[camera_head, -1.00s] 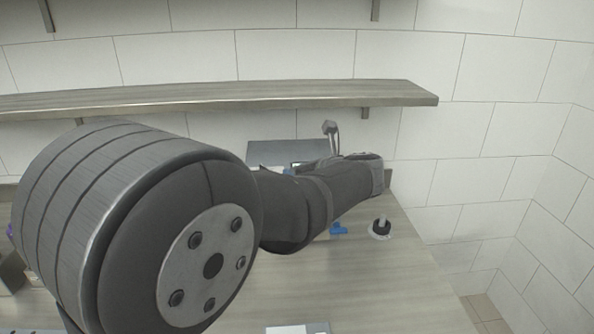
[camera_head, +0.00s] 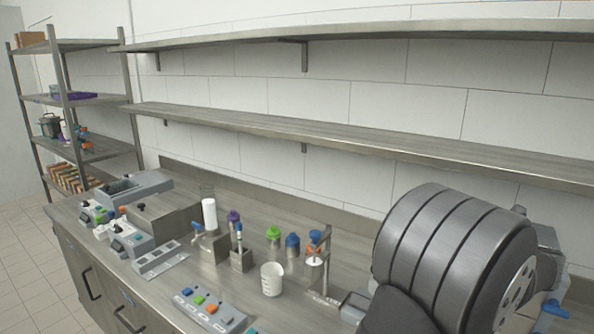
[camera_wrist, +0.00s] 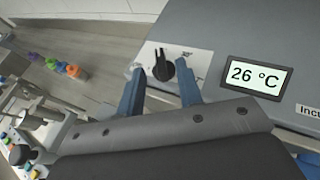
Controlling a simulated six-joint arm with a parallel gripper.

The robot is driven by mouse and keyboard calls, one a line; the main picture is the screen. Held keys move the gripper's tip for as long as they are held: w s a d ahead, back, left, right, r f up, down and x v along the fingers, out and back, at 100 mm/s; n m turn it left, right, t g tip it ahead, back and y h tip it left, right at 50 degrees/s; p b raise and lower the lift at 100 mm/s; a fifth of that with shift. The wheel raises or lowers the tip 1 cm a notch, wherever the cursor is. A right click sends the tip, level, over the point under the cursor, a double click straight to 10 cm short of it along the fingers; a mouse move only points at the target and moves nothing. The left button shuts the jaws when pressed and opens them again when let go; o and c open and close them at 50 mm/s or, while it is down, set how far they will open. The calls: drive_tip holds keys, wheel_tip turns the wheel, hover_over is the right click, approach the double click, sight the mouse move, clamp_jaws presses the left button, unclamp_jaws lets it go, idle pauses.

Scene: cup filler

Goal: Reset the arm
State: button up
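My gripper (camera_wrist: 160,67) shows in the wrist view with its two blue fingers spread apart and nothing held between them. A black knob (camera_wrist: 163,66) on a white panel shows between the fingertips, with visible room on both sides. How far the fingertips are from it in depth I cannot tell. The panel is on a grey incubator (camera_wrist: 220,28) with a display (camera_wrist: 256,77) reading 26 °C. In the head view my arm's large grey joint fills the right side and hides much of what is behind it.
On the counter in the head view are a white cup (camera_head: 272,279), a button panel (camera_head: 209,310), a white cylinder (camera_head: 209,215) and several coloured bottles (camera_head: 292,245). Shelves (camera_head: 330,137) run along the wall above. A rack (camera_head: 85,148) stands at the left.

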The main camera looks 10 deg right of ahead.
drive_tip(key=x, duration=0.3)
drive_tip(key=shift+w, duration=0.1)
idle(0.3)
